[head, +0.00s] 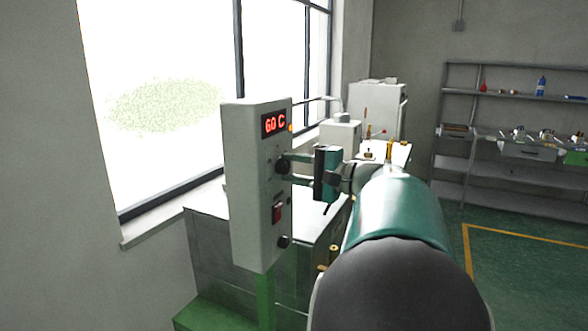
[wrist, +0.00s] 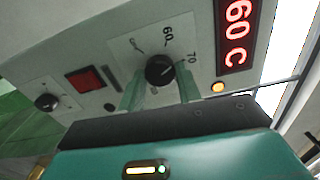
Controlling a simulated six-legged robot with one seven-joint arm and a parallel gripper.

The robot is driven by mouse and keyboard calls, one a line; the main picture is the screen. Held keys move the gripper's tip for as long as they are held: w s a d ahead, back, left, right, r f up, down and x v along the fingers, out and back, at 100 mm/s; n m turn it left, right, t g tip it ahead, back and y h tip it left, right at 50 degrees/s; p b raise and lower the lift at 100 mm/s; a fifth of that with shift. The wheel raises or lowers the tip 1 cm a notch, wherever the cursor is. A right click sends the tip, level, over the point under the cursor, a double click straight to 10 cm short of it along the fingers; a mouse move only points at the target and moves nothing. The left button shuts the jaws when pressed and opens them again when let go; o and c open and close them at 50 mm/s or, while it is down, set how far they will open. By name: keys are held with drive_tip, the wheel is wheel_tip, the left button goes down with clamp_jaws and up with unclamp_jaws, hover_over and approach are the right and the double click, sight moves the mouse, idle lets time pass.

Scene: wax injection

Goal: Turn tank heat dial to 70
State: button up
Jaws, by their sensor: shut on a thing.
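The tank heat dial (wrist: 158,69) is a round black knob on a pale scale plate, with 60 and 70 printed around it in the wrist view. Its fine pale mark seems to point towards the 70, but it is small. My gripper (wrist: 161,88) has its two green fingers on either side of the knob and is shut on it. In the head view my gripper (head: 288,169) reaches the box from the right, and its fingers partly hide the dial. The red display (wrist: 237,32) reads 60 C; it also shows in the head view (head: 274,123).
The white control box (head: 250,190) also carries a red switch (head: 277,213) and a lower black knob (head: 284,241). A small amber lamp (wrist: 217,87) glows near the display. A window is behind; a shelf rack (head: 480,185) stands at right. The green floor between is clear.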

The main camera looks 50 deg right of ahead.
drive_tip(key=m, duration=0.5)
idle(0.5)
drive_tip(key=o, duration=1)
drive_tip(key=shift+c, duration=0.2)
drive_tip(key=shift+s, duration=0.15)
drive_tip(key=v, duration=1.3)
drive_tip(key=shift+s, duration=0.25)
drive_tip(key=shift+d, duration=0.1)
